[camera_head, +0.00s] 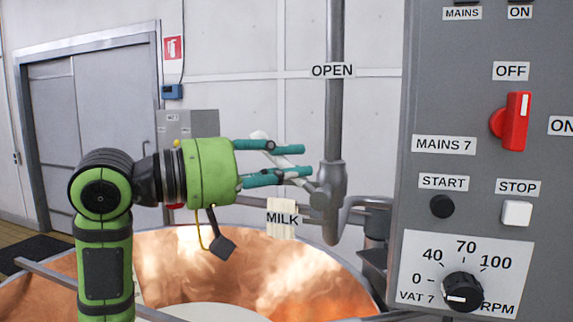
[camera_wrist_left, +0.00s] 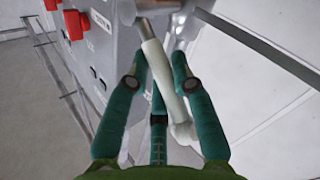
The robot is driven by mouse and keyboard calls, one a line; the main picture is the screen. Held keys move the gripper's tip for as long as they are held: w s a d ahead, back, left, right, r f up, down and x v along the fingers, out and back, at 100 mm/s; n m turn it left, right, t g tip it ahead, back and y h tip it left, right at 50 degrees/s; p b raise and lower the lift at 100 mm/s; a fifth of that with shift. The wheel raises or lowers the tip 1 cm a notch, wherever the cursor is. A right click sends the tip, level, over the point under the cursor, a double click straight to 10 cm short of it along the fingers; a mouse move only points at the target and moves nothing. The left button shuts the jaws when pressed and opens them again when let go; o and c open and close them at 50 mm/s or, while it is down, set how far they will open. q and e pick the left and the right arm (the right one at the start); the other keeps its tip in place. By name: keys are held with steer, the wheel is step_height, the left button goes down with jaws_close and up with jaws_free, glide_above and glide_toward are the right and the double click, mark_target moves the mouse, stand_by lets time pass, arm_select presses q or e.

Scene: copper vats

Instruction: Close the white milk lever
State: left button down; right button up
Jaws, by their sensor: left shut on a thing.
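The white milk lever (camera_head: 260,135) slants from the valve on the grey vertical pipe (camera_head: 333,120) up and to the left. My left gripper (camera_head: 303,160), with teal fingers on a green body, reaches it from the left and is shut on it. The fingers hide part of the lever in the head view. In the left wrist view the lever (camera_wrist_left: 163,75) runs between the fingers of the left gripper (camera_wrist_left: 157,62), its rounded end near the palm. My right gripper is not in view.
A copper vat (camera_head: 180,255) lies open below the arm. A MILK label (camera_head: 282,219) hangs beneath the gripper, and an OPEN label (camera_head: 332,70) is on the pipe. A grey control panel (camera_head: 425,100) with a red switch (camera_head: 516,120) stands close at the right.

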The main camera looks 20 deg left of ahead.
arm_select(q)
steer(key=shift+a+f+n+t+h+b, duration=0.35)
steer(key=shift+f+n+t+b, duration=0.3)
steer(key=shift+n+t+b, duration=0.5)
steer(key=shift+a+f+n+t+h+b, duration=0.3)
steer(key=shift+f+n+t+b, duration=0.4)
steer(key=shift+n+b, duration=0.85)
steer(key=shift+a+f+n+t+h+b, duration=0.3)
steer(key=shift+f+n+t+b, duration=0.55)
steer(key=shift+b, duration=0.85)
steer(key=shift+r+n+t, duration=0.15)
steer(key=shift+n+t, duration=0.15)
steer(key=shift+n, duration=0.05)
steer(key=c, duration=1)
jaws_free()
steer(key=shift+w, duration=0.1)
steer(key=v, duration=1.2)
